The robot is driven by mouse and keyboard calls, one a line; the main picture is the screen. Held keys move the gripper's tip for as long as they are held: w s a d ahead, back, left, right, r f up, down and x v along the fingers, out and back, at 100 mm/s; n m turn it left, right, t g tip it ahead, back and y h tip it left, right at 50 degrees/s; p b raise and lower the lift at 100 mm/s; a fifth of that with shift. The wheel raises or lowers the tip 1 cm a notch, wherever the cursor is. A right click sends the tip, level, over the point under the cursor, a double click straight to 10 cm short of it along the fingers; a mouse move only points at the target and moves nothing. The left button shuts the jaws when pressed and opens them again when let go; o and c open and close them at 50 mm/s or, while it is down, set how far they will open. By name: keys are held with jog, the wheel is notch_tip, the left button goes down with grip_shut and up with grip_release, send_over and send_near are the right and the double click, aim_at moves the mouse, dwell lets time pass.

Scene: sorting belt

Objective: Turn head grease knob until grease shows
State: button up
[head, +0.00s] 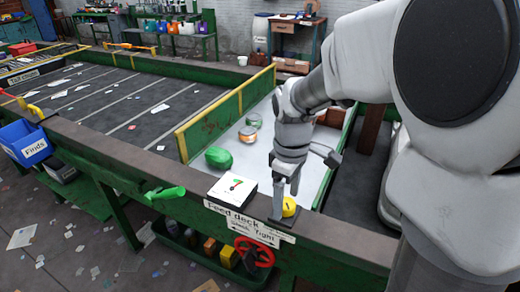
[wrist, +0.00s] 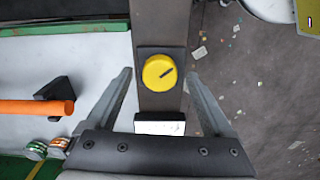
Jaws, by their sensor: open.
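The yellow knob (head: 289,207) sits on the rail at the deck's front edge, partly behind my gripper in the head view. In the wrist view the knob (wrist: 158,71) is round, on a dark square plate, with a dark slanting line on its face. No grease can be made out around it. My gripper (head: 285,192) is over the rail at the knob. In the wrist view my gripper (wrist: 161,82) is open, one finger on each side of the knob, with gaps between; I cannot tell how high the fingertips are above it.
A white box with a dial (head: 233,190) stands on the rail left of my gripper. A red handwheel (head: 254,252) hangs below. A green lump (head: 218,158) and cans (head: 248,135) lie on the white deck. An orange bar (wrist: 35,107) shows at left in the wrist view.

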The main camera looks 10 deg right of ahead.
jog(key=shift+f, duration=0.45)
jog(key=c, duration=1.4)
jog(key=shift+o, duration=0.2)
jog(key=m+p, duration=0.1)
jog(key=m, duration=0.1)
jog(key=shift+r+m, duration=0.15)
jog(key=shift+m, duration=0.25)
jog(key=shift+m+p, duration=0.55)
jog(key=shift+m, duration=1.45)
